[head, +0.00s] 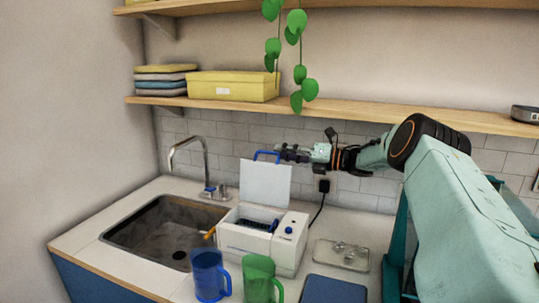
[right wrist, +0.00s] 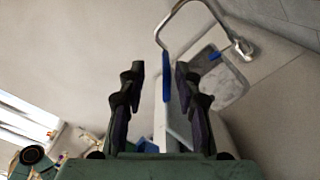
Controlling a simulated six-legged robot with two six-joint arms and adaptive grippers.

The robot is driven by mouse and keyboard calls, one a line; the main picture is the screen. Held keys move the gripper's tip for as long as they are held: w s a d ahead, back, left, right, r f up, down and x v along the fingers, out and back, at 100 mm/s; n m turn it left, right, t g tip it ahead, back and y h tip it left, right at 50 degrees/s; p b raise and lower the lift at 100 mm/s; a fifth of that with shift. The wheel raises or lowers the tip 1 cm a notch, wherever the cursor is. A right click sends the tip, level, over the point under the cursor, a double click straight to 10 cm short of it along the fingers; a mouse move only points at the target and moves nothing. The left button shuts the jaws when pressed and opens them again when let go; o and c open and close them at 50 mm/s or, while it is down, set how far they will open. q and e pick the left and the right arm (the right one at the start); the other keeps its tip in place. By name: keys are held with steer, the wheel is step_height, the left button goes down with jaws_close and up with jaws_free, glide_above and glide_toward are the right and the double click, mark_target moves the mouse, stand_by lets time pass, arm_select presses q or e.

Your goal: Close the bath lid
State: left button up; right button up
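The bath (head: 262,243) is a white box on the counter, with a dark blue rack (head: 259,222) showing inside. Its white lid (head: 266,184) stands open, upright at the back. A blue handle (head: 267,152) is on the lid's top edge. My right gripper (head: 281,153) is at the right end of the handle, at about its height. In the right wrist view my gripper (right wrist: 160,70) is open, and the blue handle (right wrist: 166,75) shows between its fingers, nearer the right one. I cannot tell whether they touch. My left gripper is not in view.
A sink (head: 166,236) with a tap (head: 206,171) is left of the bath. A blue mug (head: 207,277) and a green mug (head: 257,278) stand in front. A clear tray (head: 340,256) lies right. A shelf (head: 350,110) and hanging plant (head: 299,75) are above.

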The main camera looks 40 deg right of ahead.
mark_target(268, 152)
steer(key=b+x, duration=0.2)
steer(key=x, duration=0.1)
steer(key=b+x, duration=0.2)
steer(key=shift+w+d+f, duration=0.1)
steer(key=shift+w+f, duration=0.2)
steer(key=shift+w+d+f, duration=0.15)
steer(key=shift+w, duration=0.1)
steer(key=shift+w+d+f, duration=0.4)
steer(key=shift+d+f, duration=0.15)
steer(key=shift+d, duration=0.1)
steer(key=shift+s+a+r, duration=0.5)
steer(key=shift+a+r, duration=0.15)
steer(key=c, duration=0.4)
steer(key=shift+w+f, duration=0.1)
steer(key=shift+c, duration=1)
steer(key=shift+w+d+f, duration=0.25)
steer(key=shift+d+f, duration=0.1)
steer(key=shift+d, duration=0.1)
jaws_close()
steer(key=shift+s+a+r, duration=0.1)
steer(key=shift+s+a, duration=0.05)
steer(key=shift+a, duration=0.15)
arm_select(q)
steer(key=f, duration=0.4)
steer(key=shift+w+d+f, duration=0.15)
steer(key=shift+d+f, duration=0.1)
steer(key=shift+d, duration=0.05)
arm_select(e)
steer(key=shift+d, duration=0.15)
